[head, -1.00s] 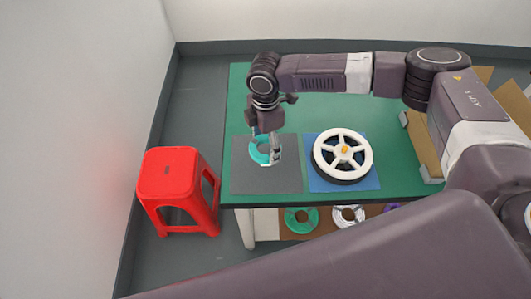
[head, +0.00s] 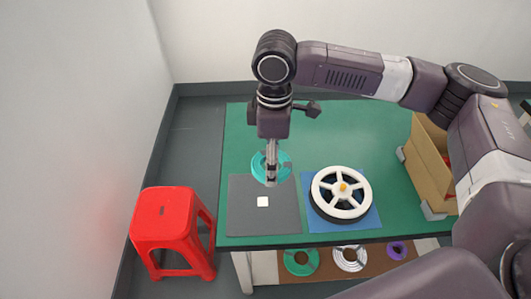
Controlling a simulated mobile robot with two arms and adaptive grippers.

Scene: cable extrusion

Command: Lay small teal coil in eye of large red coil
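The small teal coil (head: 284,160) is a ring hanging at my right gripper (head: 271,180). The gripper points down and its fingers look shut on the near part of the ring. The coil appears above the table, around the back edge of the grey mat (head: 285,215); its exact height is hard to tell. No large red coil shows clearly. A small patch of red shows at the edge of the cardboard box (head: 428,165), mostly hidden by my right arm. My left gripper is not in view.
A white spoked reel (head: 325,203) stands on a blue mat (head: 372,218) on the green table (head: 330,125). A red stool (head: 163,212) stands left. Green (head: 300,268), white and purple coils lie on a lower shelf.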

